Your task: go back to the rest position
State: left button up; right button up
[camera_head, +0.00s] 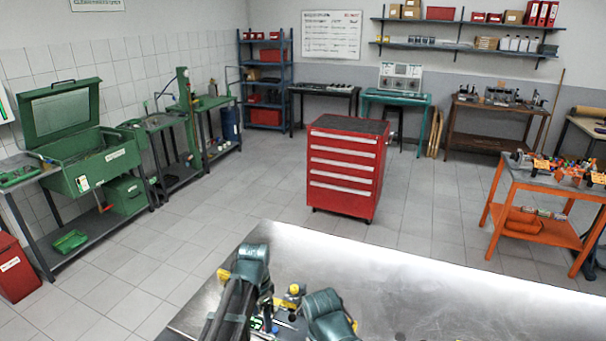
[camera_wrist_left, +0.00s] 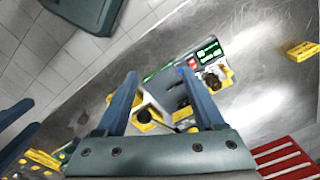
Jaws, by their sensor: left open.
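My left gripper (camera_wrist_left: 161,84) shows in the left wrist view with its two blue fingers spread apart. It is open and nothing is clamped between the fingers. Behind the gap, small yellow and metal parts (camera_wrist_left: 147,110) lie on the steel table; I cannot tell how far below the fingers they are. In the head view, teal and black links of my arms stand at the bottom middle and hide part of the table. My right gripper cannot be made out in either view.
A red drawer cabinet (camera_head: 346,166) stands beyond the bench, with an orange cart (camera_head: 540,185) at right.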

pick_arm(q)
jog(key=s+d+f+n+b, duration=0.2)
jog(key=s+f+n+b, duration=0.1)
jog(key=s+f+b, duration=0.2)
jog(key=s+d+f+n+y+b, duration=0.1)
jog(key=s+d+f+n+b, duration=0.2)
jog(key=s, duration=0.6)
notch_tip(320, 180, down, 3)
jog(key=shift+d+r+n+b, duration=0.1)
jog(key=shift+d+n+b, duration=0.25)
jog(key=shift+b, duration=0.8)
jog(key=shift+s+a, duration=0.1)
